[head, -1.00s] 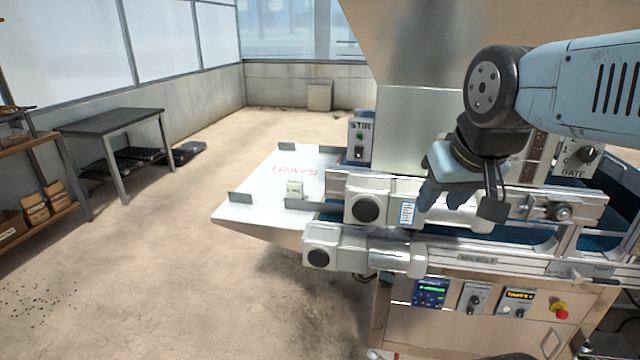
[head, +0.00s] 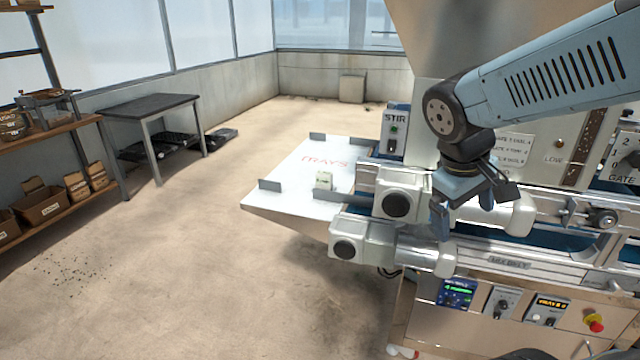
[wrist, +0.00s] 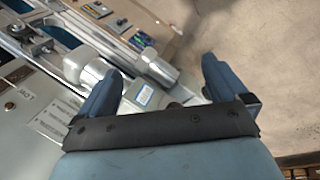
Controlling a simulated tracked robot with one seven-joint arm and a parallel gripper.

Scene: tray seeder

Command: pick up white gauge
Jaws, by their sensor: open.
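Behind the fingers is a pale motor housing with a label (wrist: 145,95). I cannot make out the gauge in the wrist view.
Two motor housings (head: 346,246) jut out between my gripper and the tray table. Small upright stops (head: 269,185) stand on the table's edges. The STIR box (head: 394,130) is behind. Open floor lies at left, with a dark table (head: 150,103) and shelves beyond.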

